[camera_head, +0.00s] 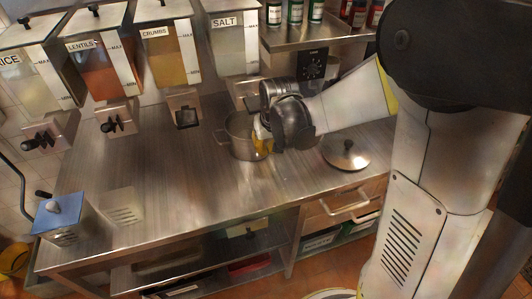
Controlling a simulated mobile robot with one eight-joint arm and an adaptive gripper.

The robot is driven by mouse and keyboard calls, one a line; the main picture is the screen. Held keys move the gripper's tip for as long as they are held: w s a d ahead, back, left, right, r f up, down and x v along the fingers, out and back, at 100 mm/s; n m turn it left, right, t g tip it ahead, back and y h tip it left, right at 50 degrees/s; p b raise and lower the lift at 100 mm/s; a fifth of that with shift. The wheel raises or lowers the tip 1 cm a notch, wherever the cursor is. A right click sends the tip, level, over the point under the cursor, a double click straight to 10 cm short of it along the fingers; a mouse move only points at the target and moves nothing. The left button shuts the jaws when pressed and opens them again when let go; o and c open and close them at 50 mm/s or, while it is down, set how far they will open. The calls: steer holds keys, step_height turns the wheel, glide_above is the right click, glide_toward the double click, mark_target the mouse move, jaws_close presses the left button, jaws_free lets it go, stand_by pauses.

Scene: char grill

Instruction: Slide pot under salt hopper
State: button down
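The pot (239,137) is a steel pot standing on the steel counter, below and slightly in front of the salt hopper (231,45). The salt hopper is a clear box labelled SALT on the wall, with a metal outlet (246,92) at its bottom. My gripper (262,138) is at the right side of the pot, with a yellow part showing at the rim. My wrist covers the fingertips and the right part of the pot. I cannot tell whether the fingers are closed on it.
More hoppers hang to the left: crumbs (165,48), lentils (98,62) and rice (27,72). A lid (346,154) lies on the counter at the right. A blue-topped box (57,218) stands at the front left. The middle of the counter (170,180) is clear. A spice shelf (310,36) is above right.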

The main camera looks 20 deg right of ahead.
mark_target(259, 158)
steer(key=w+f+t+b, duration=0.1)
steer(key=f+b, duration=0.1)
steer(key=f, duration=0.2)
steer(key=f+t+b, duration=0.1)
steer(key=f+b, duration=0.2)
steer(key=f, duration=0.1)
steer(key=w+f+b, duration=0.1)
steer(key=f+b, duration=0.2)
steer(key=shift+w+a+f+m+t, duration=0.2)
steer(key=shift+w+f+m+t, duration=0.1)
steer(key=shift+f+m+t, duration=0.1)
steer(key=shift+w+b, duration=0.3)
steer(key=shift+w, duration=0.95)
steer(key=shift+w+d+r, duration=0.1)
steer(key=shift+w+r, duration=0.05)
steer(key=shift+w, duration=0.6)
steer(key=shift+w+d, duration=0.15)
steer(key=shift+w, duration=1.25)
steer(key=shift+s, duration=0.1)
